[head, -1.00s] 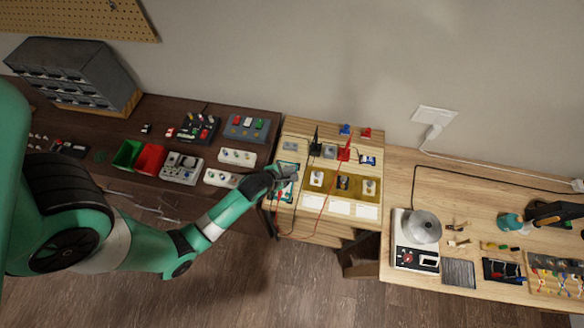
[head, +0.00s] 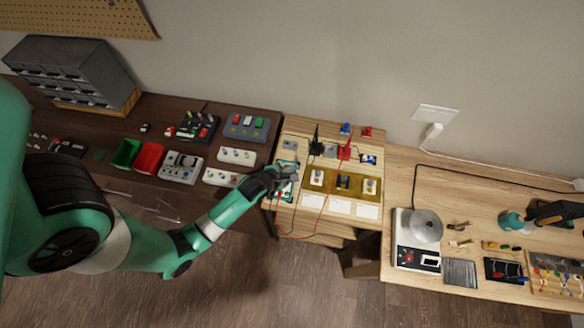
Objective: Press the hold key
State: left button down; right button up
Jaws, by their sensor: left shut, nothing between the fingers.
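A multimeter (head: 288,164) with a teal-green edge lies at the left end of the light wooden bench, with red and black leads running from it. My left gripper (head: 291,177) is shut and empty, directly over the multimeter, and covers much of its face. The hold key cannot be made out; it is too small or hidden behind the gripper. I cannot tell whether the fingertips touch the multimeter. My right gripper is not in view.
A black probe stand (head: 315,141) and a red one (head: 345,149) stand behind and right of the gripper. A brass-coloured board (head: 330,185) lies to the right. White switch boxes (head: 221,177) lie to the left on the dark bench.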

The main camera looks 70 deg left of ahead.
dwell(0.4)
pick_arm(q)
jog(key=shift+r+p, duration=0.7)
jog(key=shift+p, duration=0.05)
notch_tip(320, 180, up, 5)
jog(key=p, duration=0.4)
jog(key=shift+p, duration=0.35)
dwell(0.3)
